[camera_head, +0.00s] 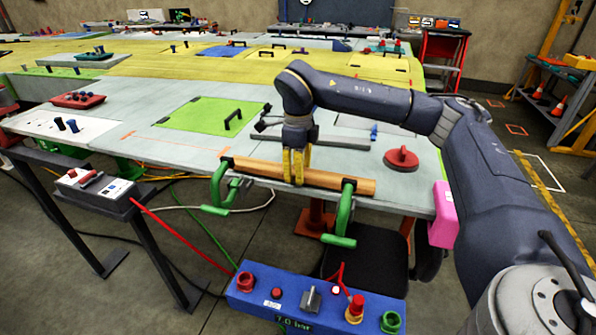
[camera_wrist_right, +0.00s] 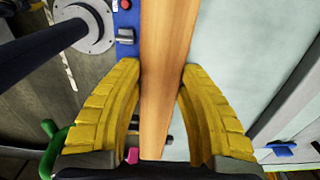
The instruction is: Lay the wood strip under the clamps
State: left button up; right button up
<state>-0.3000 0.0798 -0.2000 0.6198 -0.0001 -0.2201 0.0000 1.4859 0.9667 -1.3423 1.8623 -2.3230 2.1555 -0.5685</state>
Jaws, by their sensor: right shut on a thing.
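The wood strip (camera_head: 335,180) is a long orange-brown bar lying along the front edge of the table, its ends at the two green clamps. The left clamp (camera_head: 217,186) and the right clamp (camera_head: 345,212) sit on that edge. I cannot tell whether the strip is fully under their arms. My right gripper (camera_head: 297,180), with yellow fingers, points down and is shut on the strip near its middle. In the right wrist view, the strip (camera_wrist_right: 168,40) runs between the fingers of the gripper (camera_wrist_right: 163,68). My left gripper is not in view.
A blue control box (camera_head: 315,303) stands in front of the table. A red round handle (camera_head: 401,158) and a grey bar (camera_head: 325,140) lie behind the strip. A green panel (camera_head: 208,115) is set farther back. A pink block (camera_head: 443,215) hangs at the right corner.

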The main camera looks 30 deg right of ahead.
jog(key=shift+f, duration=0.65)
jog(key=o, duration=1.3)
jog(key=shift+c, duration=0.2)
jog(key=shift+s, duration=0.1)
notch_tip(320, 180, up, 13)
jog(key=shift+r, duration=0.15)
